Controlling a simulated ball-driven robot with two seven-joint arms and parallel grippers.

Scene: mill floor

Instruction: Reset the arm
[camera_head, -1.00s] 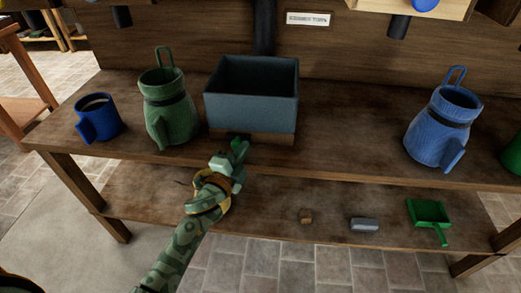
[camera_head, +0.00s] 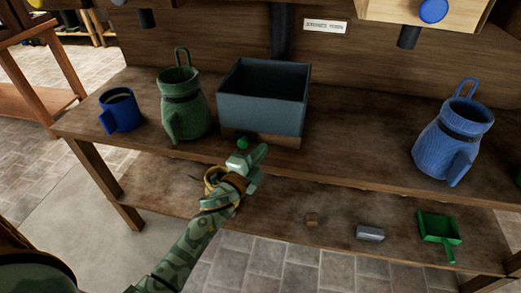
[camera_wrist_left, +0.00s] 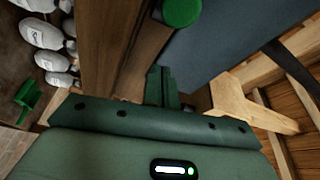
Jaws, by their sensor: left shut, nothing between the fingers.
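My left gripper (camera_head: 259,154) reaches up from the bottom of the head view to the workbench's front edge, just below the grey-blue bin. Its fingers (camera_wrist_left: 163,85) are closed together with nothing between them in the left wrist view. A green round knob (camera_head: 242,143) shows just beyond the gripper, at the bin's wooden base; a green round end also shows in the left wrist view (camera_wrist_left: 181,12), apart from the fingertips. The grey-blue bin (camera_head: 261,115) stands open on the bench. My right gripper is not in view.
On the bench (camera_head: 350,140) stand a blue mug (camera_head: 121,112), a green jug (camera_head: 184,108) and a blue jug (camera_head: 455,140). White bottles (camera_wrist_left: 48,60) show in the wrist view.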

